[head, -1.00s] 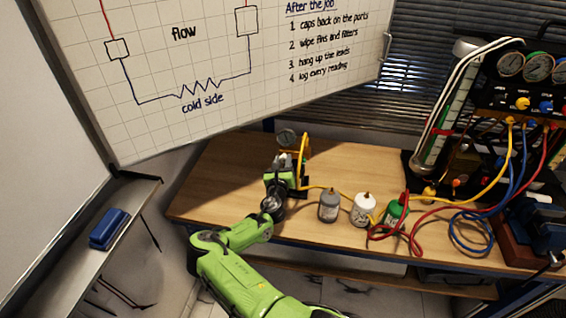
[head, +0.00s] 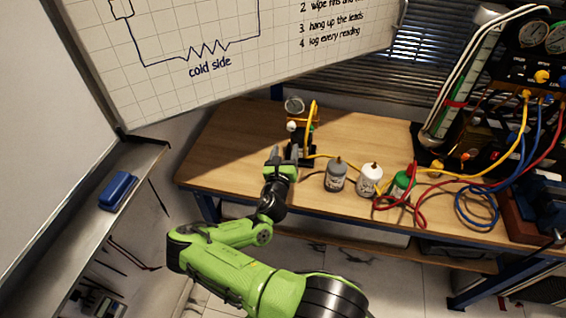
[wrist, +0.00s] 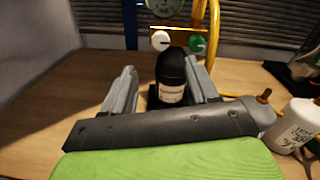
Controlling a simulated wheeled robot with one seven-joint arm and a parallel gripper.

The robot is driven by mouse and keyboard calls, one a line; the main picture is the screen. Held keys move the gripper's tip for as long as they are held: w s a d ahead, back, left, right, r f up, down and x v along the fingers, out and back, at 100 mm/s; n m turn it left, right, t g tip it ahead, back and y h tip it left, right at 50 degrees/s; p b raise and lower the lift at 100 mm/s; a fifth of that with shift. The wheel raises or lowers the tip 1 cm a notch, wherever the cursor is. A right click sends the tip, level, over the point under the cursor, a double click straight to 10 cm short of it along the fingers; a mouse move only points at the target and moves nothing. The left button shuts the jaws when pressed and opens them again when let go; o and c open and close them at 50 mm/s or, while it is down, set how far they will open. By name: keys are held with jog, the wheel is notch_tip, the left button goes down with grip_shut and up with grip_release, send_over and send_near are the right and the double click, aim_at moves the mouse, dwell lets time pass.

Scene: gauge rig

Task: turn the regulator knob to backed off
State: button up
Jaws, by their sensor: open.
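The regulator rig stands at the back left of the bench, with a round gauge (head: 294,105) on top. In the wrist view, a white round knob (wrist: 160,41) and a green round knob (wrist: 198,44) sit below the gauge. I cannot tell for sure which part is the regulator knob, nor its setting. A black domed cylinder (wrist: 172,72) with a pale label stands upright below the knobs. My gripper (head: 290,153) is open in front of the rig. In the wrist view its fingers (wrist: 163,92) lie either side of the cylinder, with gaps; contact is not visible.
A yellow hose (head: 312,112) loops beside the rig. Coloured hoses and a manifold fill the bench's right side. Bare wood (head: 230,150) lies to the left.

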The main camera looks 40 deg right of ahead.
jog(key=v, duration=0.5)
dwell(0.3)
jog(key=s+a+r+m+g+y, duration=0.15)
jog(key=s+m+g, duration=0.4)
jog(key=m, duration=0.55)
jog(key=s+a+r+m+g+y, duration=0.15)
jog(key=s+m+g, duration=0.35)
jog(key=m, duration=0.7)
jog(key=s+a+r+m+t+y, duration=0.25)
jog(key=a+r+m+y, duration=0.45)
jog(key=a+r, duration=0.55)
jog(key=s+a+r+n+t+y, duration=0.1)
jog(key=s+a+r+y, duration=0.2)
jog(key=s+a+r, duration=0.4)
jog(key=s, duration=0.3)
jog(key=shift+a+r+t+y, duration=0.25)
jog(key=shift+a+t+y, duration=0.05)
jog(key=shift+a+t, duration=0.1)
